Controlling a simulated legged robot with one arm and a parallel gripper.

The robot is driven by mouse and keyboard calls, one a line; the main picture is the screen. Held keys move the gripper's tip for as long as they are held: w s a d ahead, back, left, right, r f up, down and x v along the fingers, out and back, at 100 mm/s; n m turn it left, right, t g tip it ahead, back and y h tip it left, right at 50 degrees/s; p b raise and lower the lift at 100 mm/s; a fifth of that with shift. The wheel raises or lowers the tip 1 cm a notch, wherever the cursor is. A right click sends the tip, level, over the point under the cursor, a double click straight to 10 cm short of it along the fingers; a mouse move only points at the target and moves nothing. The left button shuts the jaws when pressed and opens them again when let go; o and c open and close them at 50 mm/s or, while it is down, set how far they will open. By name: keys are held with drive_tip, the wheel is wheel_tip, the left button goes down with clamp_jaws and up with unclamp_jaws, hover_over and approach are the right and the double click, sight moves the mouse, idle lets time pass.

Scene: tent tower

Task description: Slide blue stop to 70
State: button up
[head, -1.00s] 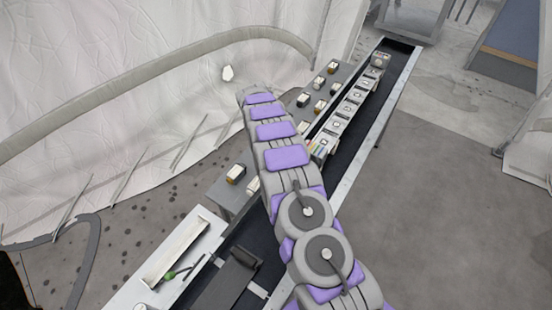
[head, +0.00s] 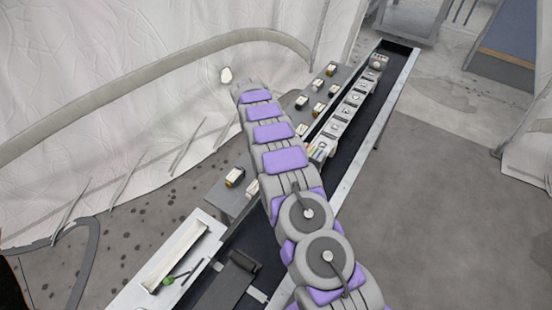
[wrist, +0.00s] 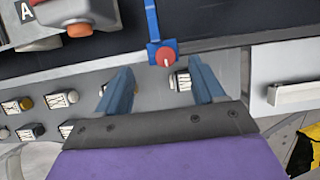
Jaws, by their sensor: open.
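The blue stop (wrist: 152,25) is in the wrist view, a narrow blue bar with a wider blue foot and a round red knob (wrist: 166,56) on it. It lies across the dark channel, with its foot at the channel's grey edge (wrist: 222,42). My gripper (wrist: 158,66) is open, its two blue-grey fingers on either side of the red knob, with a gap to each. Whether the fingertips are at the knob's height I cannot tell. No scale or number 70 is readable. In the head view my arm hides the stop, and my gripper cannot be made out.
Several small dial boxes (wrist: 65,98) line the grey ledge in the wrist view. A white panel with a handle (wrist: 290,93) is at right, and an "A" block with an orange button (wrist: 79,30) at upper left. The long channel (head: 345,140) runs away beside open floor (head: 440,190).

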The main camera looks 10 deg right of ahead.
drive_tip(key=p+v, duration=0.4)
drive_tip(key=v, duration=0.4)
drive_tip(key=shift+r+p, duration=0.35)
drive_tip(key=shift+p, duration=0.05)
drive_tip(key=shift+w, duration=0.1)
drive_tip(key=s+d+r+m+y+b, duration=0.15)
drive_tip(key=s+d+r, duration=0.25)
drive_tip(key=s+r, duration=0.45)
drive_tip(key=s+d+r+m+b, duration=0.3)
drive_tip(key=s+d+r, duration=0.1)
drive_tip(key=s+r, duration=0.5)
drive_tip(key=s+d+f+m+y+b, duration=0.1)
drive_tip(key=s+m, duration=0.2)
drive_tip(key=s, duration=1.3)
drive_tip(key=s+d+f+m+t+y+b, duration=0.1)
drive_tip(key=s+d+f+m+b, duration=0.1)
drive_tip(key=s, duration=1.5)
drive_tip(key=shift+s+m, duration=0.25)
drive_tip(key=shift+m, duration=0.2)
